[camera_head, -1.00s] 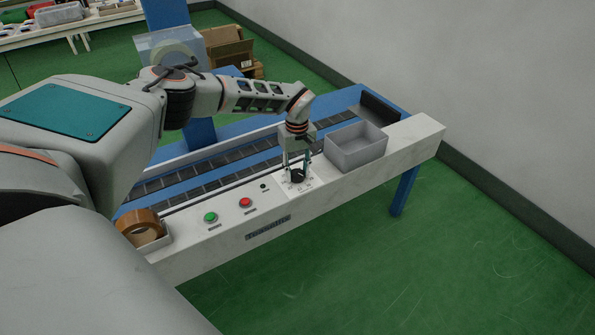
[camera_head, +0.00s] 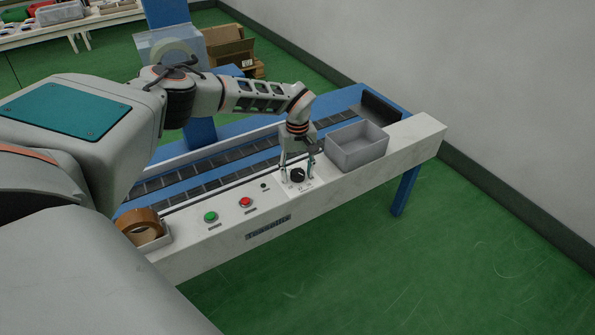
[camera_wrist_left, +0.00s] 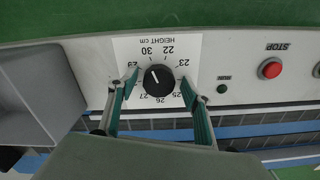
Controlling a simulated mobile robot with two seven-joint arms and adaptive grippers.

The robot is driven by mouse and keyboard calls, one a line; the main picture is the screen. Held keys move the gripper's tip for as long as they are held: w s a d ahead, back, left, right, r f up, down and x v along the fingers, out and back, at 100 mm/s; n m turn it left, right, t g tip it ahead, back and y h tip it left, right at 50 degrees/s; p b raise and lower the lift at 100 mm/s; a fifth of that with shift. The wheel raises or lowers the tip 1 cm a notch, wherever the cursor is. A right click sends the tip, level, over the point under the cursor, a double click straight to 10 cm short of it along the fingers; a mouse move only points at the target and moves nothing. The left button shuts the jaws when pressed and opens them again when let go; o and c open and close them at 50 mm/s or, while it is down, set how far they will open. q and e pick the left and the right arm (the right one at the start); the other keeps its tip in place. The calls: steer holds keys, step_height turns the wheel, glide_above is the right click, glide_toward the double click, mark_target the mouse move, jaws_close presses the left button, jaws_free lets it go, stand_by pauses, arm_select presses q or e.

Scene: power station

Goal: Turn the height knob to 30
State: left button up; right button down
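The black height knob (camera_head: 297,175) sits on a white dial plate on the conveyor's front panel. In the left wrist view the knob (camera_wrist_left: 158,81) shows a small white mark near its upper left, roughly towards the printed 30. Numbers from 22 to 30 ring it, and some are partly covered. My left gripper (camera_head: 298,172) points down over the knob. Its two green-padded fingers stand apart on either side of the knob in the wrist view (camera_wrist_left: 162,85), with gaps between pads and knob. It is open and empty. My right gripper is not in view.
A grey open bin (camera_head: 356,147) stands right of the knob. A green button (camera_head: 210,217) and a red stop button (camera_head: 245,202) are to its left. A brown tape roll (camera_head: 140,226) lies at the panel's left end. The conveyor belt (camera_head: 215,172) runs behind.

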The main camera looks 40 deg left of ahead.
mark_target(298, 172)
arm_select(q)
steer(key=shift+r, duration=0.1)
step_height(298, 172, up, 12)
stand_by(0.5)
stand_by(0.5)
